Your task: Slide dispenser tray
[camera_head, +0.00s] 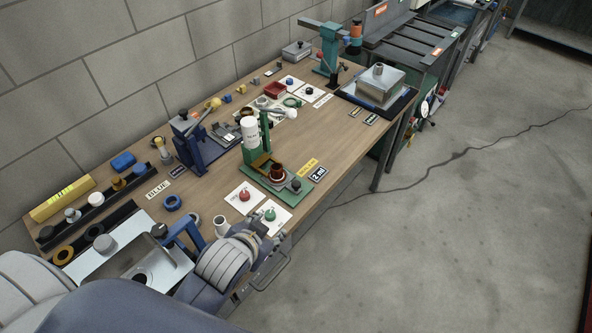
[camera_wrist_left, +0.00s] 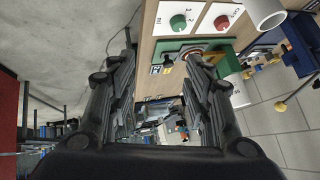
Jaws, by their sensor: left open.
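The dispenser is a green stand (camera_head: 249,154) with a white bottle (camera_head: 249,131) on top, near the bench's front edge in the head view. A dark red-brown cup (camera_head: 277,170) sits low on its front, over the green base; the tray under it is hard to make out. In the left wrist view the green base (camera_wrist_left: 172,45) shows beyond my fingertips. My left gripper (camera_wrist_left: 165,65) is open and empty, with a finger on each side of that view. In the head view my left gripper (camera_head: 258,240) is mostly hidden by its wrist, on the near side of the dispenser.
A blue press (camera_head: 190,143) stands behind. Bare bench (camera_head: 325,135) lies to the right.

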